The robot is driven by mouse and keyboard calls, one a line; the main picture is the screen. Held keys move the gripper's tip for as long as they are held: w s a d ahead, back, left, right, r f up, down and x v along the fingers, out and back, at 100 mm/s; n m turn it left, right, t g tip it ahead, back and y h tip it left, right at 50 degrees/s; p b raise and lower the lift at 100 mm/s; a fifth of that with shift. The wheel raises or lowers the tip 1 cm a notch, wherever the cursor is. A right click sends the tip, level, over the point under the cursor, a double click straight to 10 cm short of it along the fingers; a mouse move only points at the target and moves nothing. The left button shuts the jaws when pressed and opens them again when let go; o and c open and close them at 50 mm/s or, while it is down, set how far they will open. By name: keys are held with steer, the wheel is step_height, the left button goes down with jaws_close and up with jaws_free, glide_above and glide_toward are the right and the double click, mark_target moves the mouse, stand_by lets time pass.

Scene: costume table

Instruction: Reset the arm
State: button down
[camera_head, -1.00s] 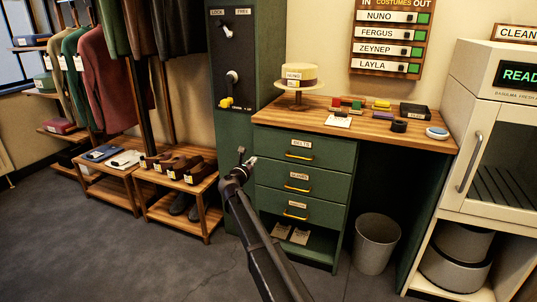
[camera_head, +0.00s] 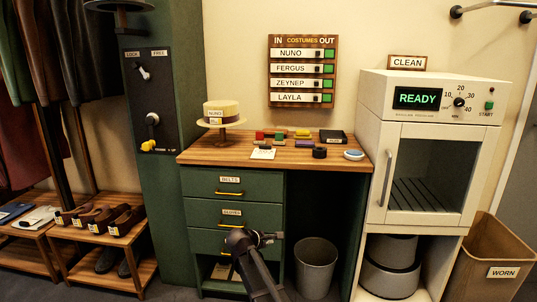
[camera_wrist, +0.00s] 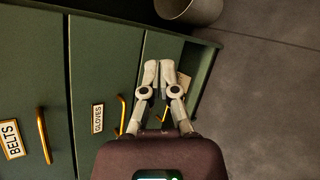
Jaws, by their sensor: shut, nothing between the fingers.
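My arm rises from the bottom of the head view in front of the green drawer cabinet (camera_head: 205,215). My gripper (camera_head: 277,237) is small and dark there, before the lower drawers. In the wrist view my gripper (camera_wrist: 160,68) shows its two pale fingers close together, shut and empty. Beyond them are the glove drawer (camera_wrist: 100,85), its brass handle (camera_wrist: 121,115), and the belts drawer (camera_wrist: 30,90). The drawers look closed. The lowest part of the cabinet is partly hidden by my arm.
A grey bin (camera_head: 316,266) stands under the desk. A cream cabinet (camera_head: 428,170) reading READY stands at the right, with a WORN box (camera_head: 495,262) beside it. The wooden desktop (camera_head: 240,155) holds a hat (camera_head: 222,112) on a stand and several small items. Shoes (camera_head: 95,215) sit on a low rack at left.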

steer(key=s+d+f+m+g+y, duration=0.1)
steer(key=s+d+f+m+g, duration=0.2)
steer(key=s+d+m, duration=0.35)
steer(key=s+d+f+m+g+y, duration=0.2)
steer(key=s+d+f+m+g, duration=0.15)
steer(key=s+d, duration=0.5)
steer(key=s+d+f+m+g+y, duration=0.1)
steer(key=s+m+y, duration=0.1)
steer(key=s+m, duration=0.35)
steer(key=s+d+f+m+g+y, duration=0.1)
steer(key=s+m+g+y, duration=0.1)
steer(key=s, duration=0.6)
step_height(320, 180, up, 36)
steer(key=p, duration=3.6)
steer(key=shift+w+r, duration=0.15)
steer(key=shift+w, duration=0.05)
